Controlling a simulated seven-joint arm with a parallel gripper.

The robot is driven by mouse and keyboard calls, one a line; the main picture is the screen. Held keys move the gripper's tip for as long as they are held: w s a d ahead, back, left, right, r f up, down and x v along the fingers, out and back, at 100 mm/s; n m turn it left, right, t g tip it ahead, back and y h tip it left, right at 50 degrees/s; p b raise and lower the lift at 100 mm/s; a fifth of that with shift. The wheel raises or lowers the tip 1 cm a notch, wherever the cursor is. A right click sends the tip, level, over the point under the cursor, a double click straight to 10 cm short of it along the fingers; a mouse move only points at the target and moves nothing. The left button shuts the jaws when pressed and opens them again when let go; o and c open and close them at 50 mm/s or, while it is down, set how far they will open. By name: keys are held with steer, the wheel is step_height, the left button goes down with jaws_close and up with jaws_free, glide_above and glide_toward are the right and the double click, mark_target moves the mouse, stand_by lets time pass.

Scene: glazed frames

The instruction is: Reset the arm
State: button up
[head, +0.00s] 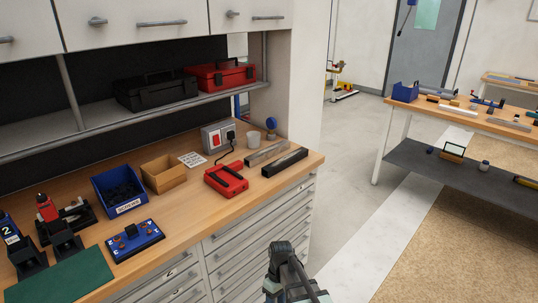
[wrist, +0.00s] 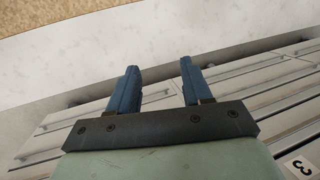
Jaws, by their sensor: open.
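My gripper (wrist: 158,75) shows in the wrist view with its two blue fingers spread apart. Nothing is between the fingers. Behind them are the grey drawer fronts (wrist: 270,72) and the pale floor. In the head view my arm stands at the bottom centre, in front of the drawer cabinet and clear of the bench top. The fingers cannot be made out in the head view.
The wooden workbench (head: 190,212) holds a red device (head: 226,180), a blue bin (head: 118,190), a cardboard box (head: 163,173), a blue control box (head: 135,240) and a green mat (head: 65,280). Open floor (head: 345,215) lies right of the bench; another table (head: 470,119) stands beyond.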

steer(key=s+d+f+m+g, duration=0.1)
steer(key=s+d+f+m, duration=0.2)
steer(key=s, duration=0.7)
steer(key=s+d+f+m+g, duration=0.1)
steer(key=s+d+f+m, duration=0.2)
steer(key=s+d+f, duration=0.3)
steer(key=s+d+f+m+g, duration=0.1)
steer(key=s+d+f, duration=0.4)
steer(key=s+f, duration=0.6)
steer(key=s+m, duration=0.1)
steer(key=s, duration=0.2)
steer(key=shift+d+f+m+h, duration=0.35)
steer(key=shift+m+h, duration=0.05)
